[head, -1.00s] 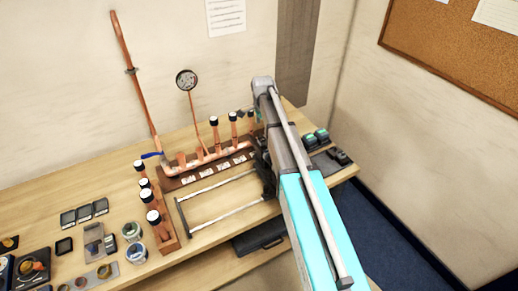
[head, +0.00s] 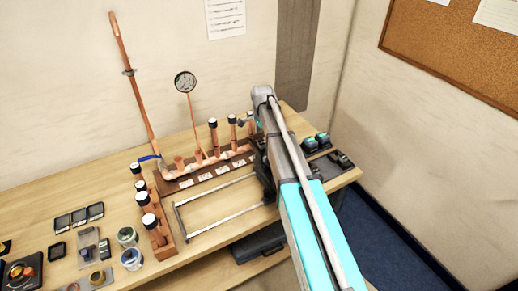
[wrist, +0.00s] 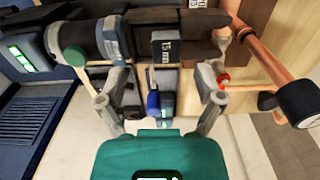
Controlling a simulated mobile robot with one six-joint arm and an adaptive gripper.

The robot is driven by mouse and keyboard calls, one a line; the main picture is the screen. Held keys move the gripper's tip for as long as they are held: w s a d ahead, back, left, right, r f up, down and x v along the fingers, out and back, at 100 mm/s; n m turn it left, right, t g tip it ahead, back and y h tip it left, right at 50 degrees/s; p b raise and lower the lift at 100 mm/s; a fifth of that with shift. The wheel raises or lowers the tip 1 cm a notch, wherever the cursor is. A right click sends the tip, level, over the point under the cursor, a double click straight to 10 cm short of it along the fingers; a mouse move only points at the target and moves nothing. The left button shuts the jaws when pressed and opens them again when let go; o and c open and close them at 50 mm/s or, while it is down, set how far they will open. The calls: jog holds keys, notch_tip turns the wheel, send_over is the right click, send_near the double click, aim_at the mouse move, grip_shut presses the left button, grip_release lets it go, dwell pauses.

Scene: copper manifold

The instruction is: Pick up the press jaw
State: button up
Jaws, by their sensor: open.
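In the wrist view, a dark block marked 15 mm (wrist: 165,48), which looks like the press jaw, stands in the upper middle, beside a dark tool body with a blue-grey collar (wrist: 112,40). My gripper (wrist: 166,88) is open, its two grey fingers apart on either side, just below the block in the picture. No contact with the block is visible. A small blue part (wrist: 153,103) shows between the fingers. In the head view, my arm covers most of the gripper and the block, at the right end of the bench.
A copper manifold (head: 203,163) with capped stubs and a gauge (head: 185,82) stands left of my arm. In the wrist view, a copper pipe with a black cap (wrist: 298,103) is close to the right finger.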

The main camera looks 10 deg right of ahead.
aim_at(262, 143)
jog(key=shift+f, duration=0.1)
jog(key=f+b, duration=0.3)
jog(key=shift+w+d, duration=0.1)
jog(key=shift+w, duration=0.15)
jog(key=shift+f+b, duration=1)
jog(key=shift+b, duration=0.1)
grip_shut()
